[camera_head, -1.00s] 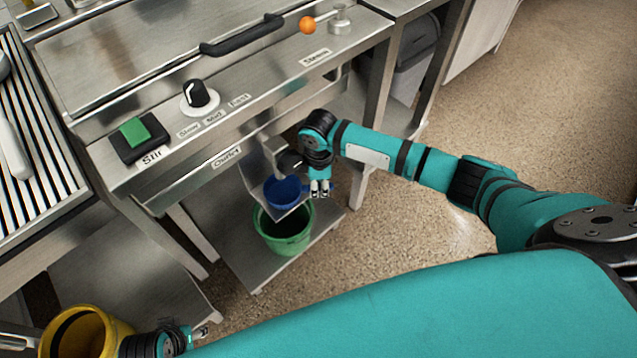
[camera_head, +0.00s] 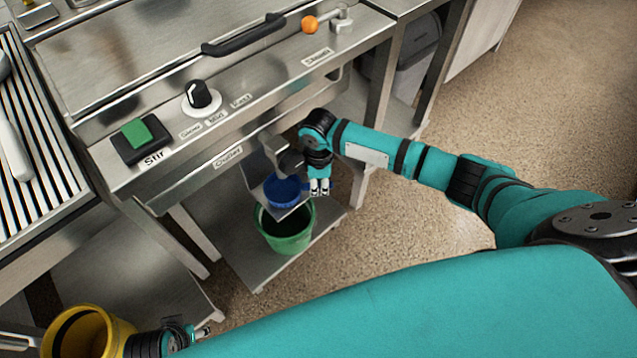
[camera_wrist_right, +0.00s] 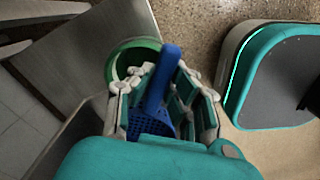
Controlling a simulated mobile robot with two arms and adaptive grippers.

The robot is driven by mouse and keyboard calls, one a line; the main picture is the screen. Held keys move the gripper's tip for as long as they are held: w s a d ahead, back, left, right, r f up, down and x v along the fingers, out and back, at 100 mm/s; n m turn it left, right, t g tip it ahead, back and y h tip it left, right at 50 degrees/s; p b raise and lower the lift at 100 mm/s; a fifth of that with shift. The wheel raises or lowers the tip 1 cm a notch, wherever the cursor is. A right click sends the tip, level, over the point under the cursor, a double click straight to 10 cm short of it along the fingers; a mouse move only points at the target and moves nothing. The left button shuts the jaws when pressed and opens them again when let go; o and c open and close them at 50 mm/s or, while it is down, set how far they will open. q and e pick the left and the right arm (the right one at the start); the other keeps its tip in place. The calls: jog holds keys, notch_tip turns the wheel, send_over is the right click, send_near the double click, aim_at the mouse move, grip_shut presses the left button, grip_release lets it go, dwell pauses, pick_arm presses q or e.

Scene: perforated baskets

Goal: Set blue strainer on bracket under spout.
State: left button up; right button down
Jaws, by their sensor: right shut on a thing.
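The blue strainer (camera_head: 284,190) is under the outlet spout, at the metal bracket (camera_head: 256,172), above the green bucket (camera_head: 287,228). Whether it rests fully on the bracket cannot be told. In the right wrist view its handle (camera_wrist_right: 163,78) stands between my fingers and its perforated bowl (camera_wrist_right: 150,124) lies behind them. My right gripper (camera_head: 320,190) is shut on the strainer's handle, at the right of the bowl; it also shows in the right wrist view (camera_wrist_right: 168,92). My left gripper (camera_head: 203,331) is at the bottom left beside the yellow bucket (camera_head: 85,333); its jaws are too small to read.
The machine front carries a green button (camera_head: 136,132), a black knob (camera_head: 200,97) and an orange-knobbed lever (camera_head: 310,24). The green bucket stands on a low metal shelf (camera_head: 254,270). Table legs flank the spout.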

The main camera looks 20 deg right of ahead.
jog(key=shift+f, duration=0.25)
jog(key=shift+f, duration=0.2)
dwell(0.3)
jog(key=c, duration=1.2)
grip_release()
notch_tip(320, 180, up, 8)
jog(key=shift+f, duration=0.25)
